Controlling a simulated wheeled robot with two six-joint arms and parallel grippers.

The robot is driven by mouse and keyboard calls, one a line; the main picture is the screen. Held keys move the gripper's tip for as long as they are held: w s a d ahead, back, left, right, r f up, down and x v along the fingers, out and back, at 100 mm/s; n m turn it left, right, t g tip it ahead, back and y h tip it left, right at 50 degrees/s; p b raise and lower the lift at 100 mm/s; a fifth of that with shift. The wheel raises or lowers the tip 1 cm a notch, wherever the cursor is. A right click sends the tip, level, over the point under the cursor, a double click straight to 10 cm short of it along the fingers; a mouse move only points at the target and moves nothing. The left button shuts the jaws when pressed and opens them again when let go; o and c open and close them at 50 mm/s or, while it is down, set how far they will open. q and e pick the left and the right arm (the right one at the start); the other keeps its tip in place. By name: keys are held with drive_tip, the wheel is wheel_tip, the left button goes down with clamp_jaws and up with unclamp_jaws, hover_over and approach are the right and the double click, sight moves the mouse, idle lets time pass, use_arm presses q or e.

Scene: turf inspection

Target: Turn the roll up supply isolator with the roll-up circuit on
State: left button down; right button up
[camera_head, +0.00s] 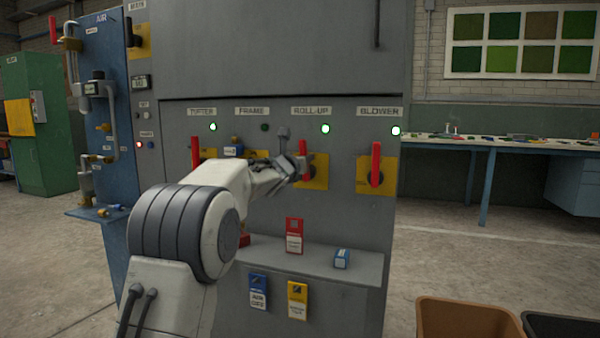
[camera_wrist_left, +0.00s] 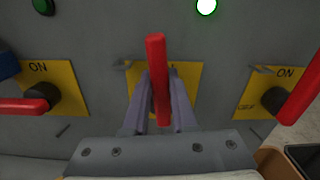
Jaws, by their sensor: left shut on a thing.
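The roll-up isolator's red handle (camera_head: 303,149) stands upright on a yellow plate (camera_head: 318,172), under the ROLL-UP label (camera_head: 311,111). The green roll-up lamp (camera_head: 325,128) above it is lit; a lit lamp (camera_wrist_left: 206,6) also shows in the left wrist view. My left gripper (camera_head: 298,168) is at this isolator. In the left wrist view its fingers (camera_wrist_left: 160,103) are shut on the red handle (camera_wrist_left: 158,80), one on each side. My right gripper is in neither view.
The blower handle (camera_head: 376,164) is upright at right, its lamp lit. The frame handle (camera_wrist_left: 22,105) lies sideways, its lamp (camera_head: 264,127) dark. Bins (camera_head: 470,315) stand at lower right.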

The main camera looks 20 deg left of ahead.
use_arm(q)
drive_tip(key=shift+d+m+b, duration=0.2)
drive_tip(key=shift+m+b, duration=0.3)
drive_tip(key=shift+m, duration=0.2)
drive_tip(key=c, duration=0.7)
unclamp_jaws()
drive_tip(key=shift+s, duration=0.3)
drive_tip(key=s+b, duration=0.3)
drive_tip(key=s, duration=0.7)
drive_tip(key=shift+a, duration=0.1)
